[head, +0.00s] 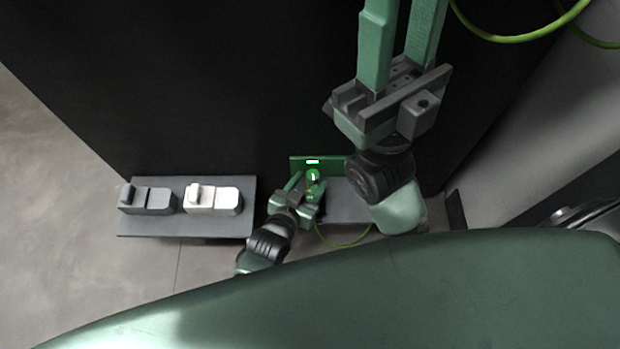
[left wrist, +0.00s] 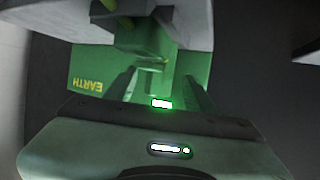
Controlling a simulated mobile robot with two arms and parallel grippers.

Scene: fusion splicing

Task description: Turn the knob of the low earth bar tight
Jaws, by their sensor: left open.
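The low earth bar is a green plate (head: 334,162) at the foot of the dark cabinet, with a bright green knob (head: 313,176) on it. The left wrist view shows the plate with the word EARTH (left wrist: 90,84), upside down. My left gripper (head: 306,180) is open, its fingers on either side of the knob. Contact with the knob cannot be made out. Its dark fingers also reach toward the plate in the left wrist view (left wrist: 160,88), where the knob is hard to make out. My right gripper (head: 404,20) is high and nearer the camera, fingers apart, tips cut off by the top edge.
A grey shelf (head: 245,208) on the left holds a grey device (head: 148,200) and a white device (head: 213,198). Another grey shelf (head: 345,208) lies below the bar, with a thin green cable (head: 343,244). More green cable (head: 515,38) hangs at the upper right.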

